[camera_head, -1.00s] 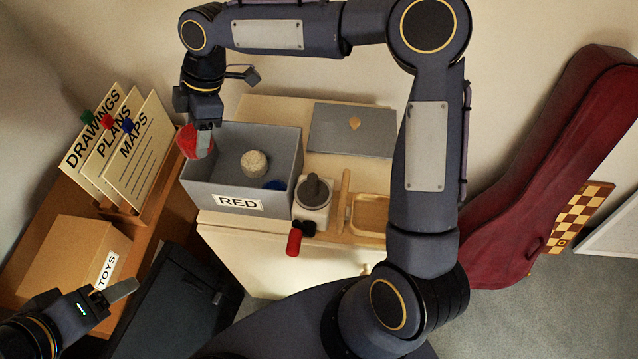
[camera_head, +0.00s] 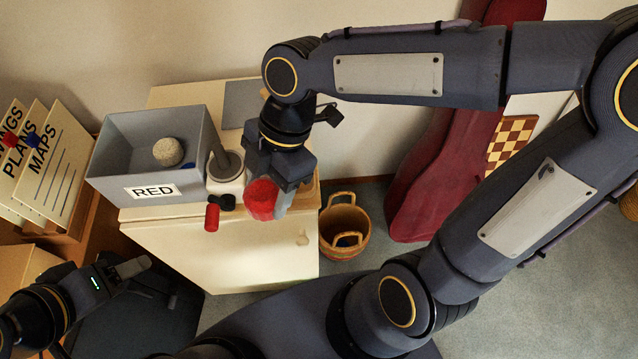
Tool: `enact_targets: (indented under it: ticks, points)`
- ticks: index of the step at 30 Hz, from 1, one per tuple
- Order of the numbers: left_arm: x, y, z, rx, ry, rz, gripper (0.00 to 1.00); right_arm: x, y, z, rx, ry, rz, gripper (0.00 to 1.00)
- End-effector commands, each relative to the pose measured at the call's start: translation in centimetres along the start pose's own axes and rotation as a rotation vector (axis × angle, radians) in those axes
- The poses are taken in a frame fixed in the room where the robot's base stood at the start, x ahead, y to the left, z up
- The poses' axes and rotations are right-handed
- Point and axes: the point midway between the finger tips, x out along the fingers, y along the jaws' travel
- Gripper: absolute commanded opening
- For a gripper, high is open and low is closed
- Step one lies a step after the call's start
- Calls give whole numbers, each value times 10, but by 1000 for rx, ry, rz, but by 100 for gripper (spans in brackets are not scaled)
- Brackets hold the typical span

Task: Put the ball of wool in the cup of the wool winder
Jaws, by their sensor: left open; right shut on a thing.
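A red ball of wool (camera_head: 261,199) is held in my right gripper (camera_head: 272,201), which is shut on it above the front right of the cabinet top. The wool winder (camera_head: 226,187) stands to the left of the held ball, with a pale body, a grey round top with an upright grey post, and a crank with a red handle (camera_head: 212,217) at its front. I cannot make out the inside of its cup. My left gripper (camera_head: 132,267) is open and empty at the lower left, away from the winder.
A grey box (camera_head: 110,154) labelled RED, left of the winder, holds a pale ball (camera_head: 168,152). A wooden tray (camera_head: 314,190) is mostly hidden behind my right gripper. Upright folders (camera_head: 58,165) stand at left.

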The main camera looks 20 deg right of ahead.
Motion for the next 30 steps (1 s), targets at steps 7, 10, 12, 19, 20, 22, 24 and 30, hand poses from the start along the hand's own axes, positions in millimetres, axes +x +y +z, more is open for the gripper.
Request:
enact_targets:
  ticks: [7, 10, 12, 19, 20, 22, 24, 30]
  points:
    - [-3, 1, -2, 0, 0, 0, 62, 5, 12, 25, 3, 6, -4, 34]
    - [-6, 3, -3, 0, 0, 0, 62, 8, 28, 46, 3, 6, -6, 34]
    - [-8, 4, -4, 0, 0, 0, 62, 10, 40, 62, 3, 6, -4, 34]
    - [-12, 5, -6, 0, 0, 0, 62, 33, 68, 106, 0, 5, -5, 34]
    - [-12, 5, -6, 0, 0, 0, 62, 36, 71, 110, 0, 5, -5, 34]
    - [-12, 6, -6, 0, 0, 0, 62, 42, 75, 118, -1, 4, -4, 34]
    - [-13, 6, -6, 0, 0, 0, 62, 45, 79, 124, -2, 3, -2, 34]
    - [-13, 6, -7, 0, 0, 0, 62, 52, 84, 133, -2, 3, -3, 34]
